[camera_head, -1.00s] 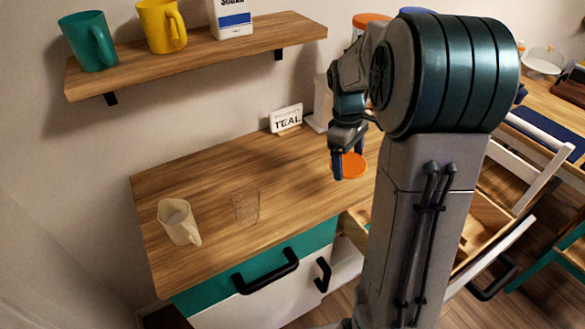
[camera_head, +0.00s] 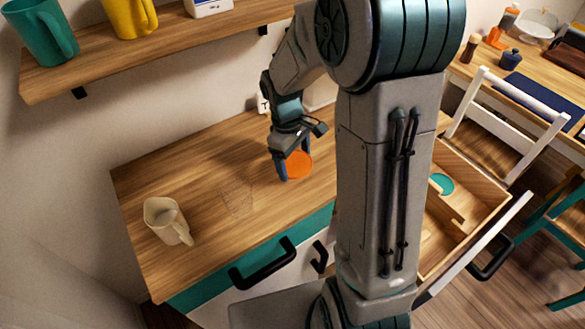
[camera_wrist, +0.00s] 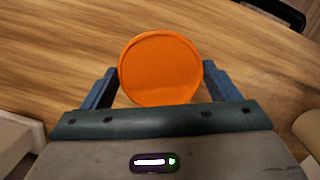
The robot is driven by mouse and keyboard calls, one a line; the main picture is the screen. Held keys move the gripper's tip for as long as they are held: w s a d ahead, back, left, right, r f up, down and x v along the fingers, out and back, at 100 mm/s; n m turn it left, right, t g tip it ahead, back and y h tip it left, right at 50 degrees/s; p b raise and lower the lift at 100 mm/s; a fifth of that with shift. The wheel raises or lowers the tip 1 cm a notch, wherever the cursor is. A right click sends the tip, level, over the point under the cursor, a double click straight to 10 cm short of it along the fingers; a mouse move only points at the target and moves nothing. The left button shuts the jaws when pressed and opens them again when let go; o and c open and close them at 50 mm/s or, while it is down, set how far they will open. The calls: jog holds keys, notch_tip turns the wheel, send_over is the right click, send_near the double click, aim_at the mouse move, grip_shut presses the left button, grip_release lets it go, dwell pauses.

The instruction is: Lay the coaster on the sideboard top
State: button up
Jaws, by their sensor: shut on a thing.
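My gripper (camera_head: 283,166) is shut on an orange round coaster (camera_head: 298,164) over the right part of the wooden sideboard top (camera_head: 190,160). In the wrist view the coaster (camera_wrist: 160,68) sits between the two blue-grey fingers, its round face toward the camera. Wood grain fills the view behind it. I cannot tell how much gap there is between the coaster and the top.
A cream mug (camera_head: 167,221) and a clear glass (camera_head: 238,198) stand on the sideboard top. A wall shelf (camera_head: 170,45) with a teal mug (camera_head: 40,32) and a yellow mug (camera_head: 131,17) hangs above. An open drawer (camera_head: 470,195) holding a teal disc (camera_head: 442,184) is at the right.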

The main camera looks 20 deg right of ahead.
aim_at(291, 163)
jog(key=shift+s+a+f, duration=0.1)
jog(key=shift+a+f, duration=0.1)
jog(key=shift+f, duration=2)
jog(key=shift+f, duration=0.1)
jog(key=o, duration=0.9)
jog(key=shift+o, duration=0.2)
